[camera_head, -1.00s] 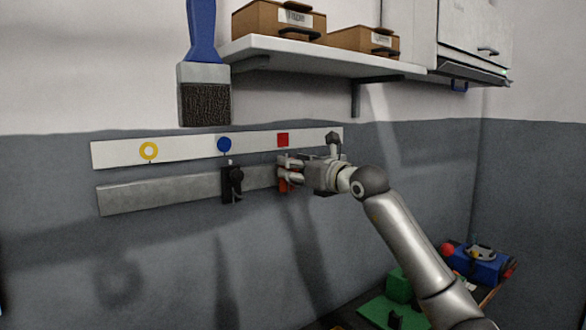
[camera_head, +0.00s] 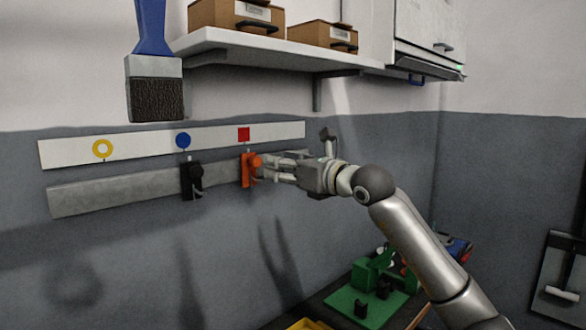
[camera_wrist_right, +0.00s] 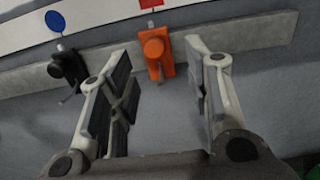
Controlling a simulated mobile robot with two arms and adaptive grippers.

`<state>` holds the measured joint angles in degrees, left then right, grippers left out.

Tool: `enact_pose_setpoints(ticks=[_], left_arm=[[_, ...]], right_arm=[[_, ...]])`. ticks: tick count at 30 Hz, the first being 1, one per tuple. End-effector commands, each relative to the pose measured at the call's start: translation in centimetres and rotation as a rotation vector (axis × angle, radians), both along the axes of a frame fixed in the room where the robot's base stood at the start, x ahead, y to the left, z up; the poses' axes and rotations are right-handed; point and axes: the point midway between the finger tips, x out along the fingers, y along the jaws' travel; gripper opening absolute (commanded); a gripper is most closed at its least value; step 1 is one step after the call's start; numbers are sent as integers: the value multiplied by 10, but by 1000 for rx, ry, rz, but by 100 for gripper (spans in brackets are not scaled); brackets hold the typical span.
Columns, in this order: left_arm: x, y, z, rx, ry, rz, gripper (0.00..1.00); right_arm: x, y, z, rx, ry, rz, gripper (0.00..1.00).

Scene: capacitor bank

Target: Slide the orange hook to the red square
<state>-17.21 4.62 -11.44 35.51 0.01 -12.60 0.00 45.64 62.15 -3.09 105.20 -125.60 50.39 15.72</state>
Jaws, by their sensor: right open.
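The orange hook (camera_head: 250,169) sits on the grey rail (camera_head: 120,189), directly below the red square (camera_head: 243,134) on the white strip. In the right wrist view the orange hook (camera_wrist_right: 156,55) stands beyond the fingertips, between them in the picture, with the red square (camera_wrist_right: 150,3) above it at the top edge. My right gripper (camera_head: 268,171) is open and just right of the hook; in the wrist view its fingers (camera_wrist_right: 160,65) are spread and nothing is held. My left gripper is not in view.
A black hook (camera_head: 192,180) sits on the rail below the blue circle (camera_head: 183,140). A yellow ring (camera_head: 102,150) marks the strip's left. A brush (camera_head: 154,85) hangs above. A shelf (camera_head: 270,50) with boxes overhangs. Green parts (camera_head: 350,303) lie on the bench below.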

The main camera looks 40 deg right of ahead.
Motion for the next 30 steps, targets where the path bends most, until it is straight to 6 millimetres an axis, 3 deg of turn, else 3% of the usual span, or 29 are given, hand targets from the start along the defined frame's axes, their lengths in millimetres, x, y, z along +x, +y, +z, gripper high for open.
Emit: enact_pose_setpoints(ticks=[3,10,30], left_arm=[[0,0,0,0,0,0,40],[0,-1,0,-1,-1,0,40],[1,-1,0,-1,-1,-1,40]], right_arm=[[-15,-1,-2,-2,4,0,45],[-30,-2,-1,1,2,1,45],[-33,-2,0,1,0,3,45]])
